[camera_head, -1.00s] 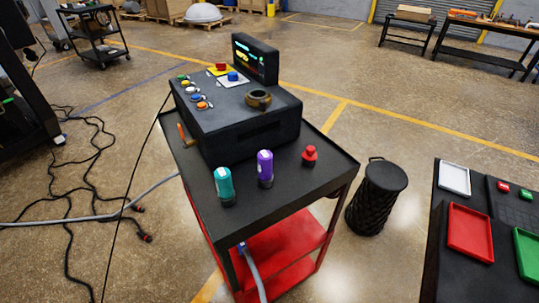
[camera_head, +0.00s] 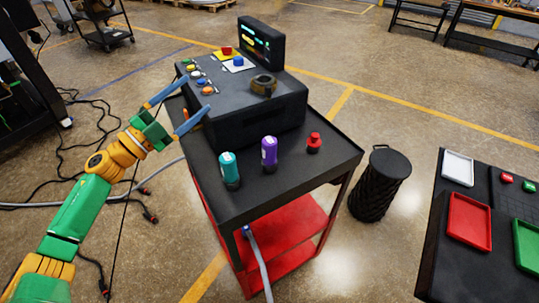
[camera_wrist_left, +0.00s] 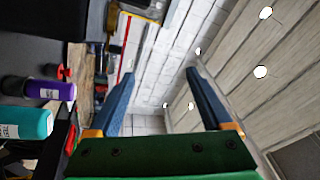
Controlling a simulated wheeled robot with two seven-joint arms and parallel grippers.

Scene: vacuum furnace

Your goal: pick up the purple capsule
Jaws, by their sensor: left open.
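The purple capsule (camera_head: 269,151) stands upright on the black cart top (camera_head: 300,180), between a teal capsule (camera_head: 229,168) on its left and a small red capsule-like piece (camera_head: 314,142) on its right. My left gripper (camera_head: 190,100) is open and empty, with blue fingers, at the left edge of the cart beside the black control box. It is well to the left of the purple capsule and apart from it. In the left wrist view the purple capsule (camera_wrist_left: 52,90) lies sideways at the left, outside the open fingers (camera_wrist_left: 158,80). My right gripper is not in view.
The black control box (camera_head: 245,118) with buttons and a screen stands behind the capsules. A ring-shaped brown piece (camera_head: 263,85) sits on it. A black woven stool (camera_head: 380,185) stands right of the cart. A table with trays (camera_head: 469,221) is at the right.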

